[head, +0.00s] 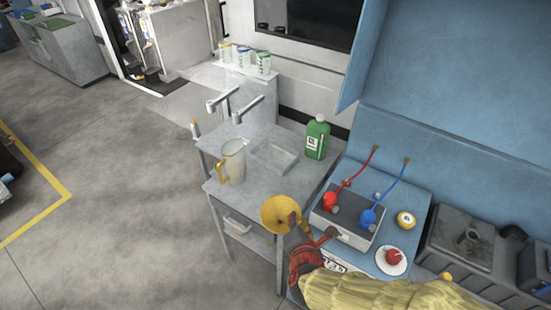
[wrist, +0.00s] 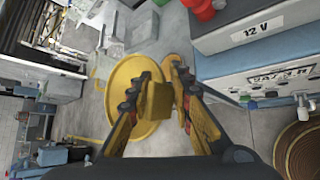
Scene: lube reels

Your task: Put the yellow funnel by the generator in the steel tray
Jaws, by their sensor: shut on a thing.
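The yellow funnel (head: 280,213) is held in the air over the near edge of the metal bench, its wide round mouth facing the head camera. My gripper (head: 299,222) is at its right side. In the wrist view the funnel (wrist: 122,80) shows as a broad yellow disc, and my gripper (wrist: 162,75) is shut on a small yellow part of it between the fingers. The steel tray (head: 275,156) is a shallow, empty-looking rectangle on the bench top, beyond and apart from the funnel. I cannot tell which machine is the generator.
A clear jug with a yellow handle (head: 231,161) stands left of the tray. A green bottle (head: 317,138) stands right of it. Two grey spouts (head: 235,104) rise behind. A box with red and blue clamps (head: 345,219) is right of the funnel. The floor at left is open.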

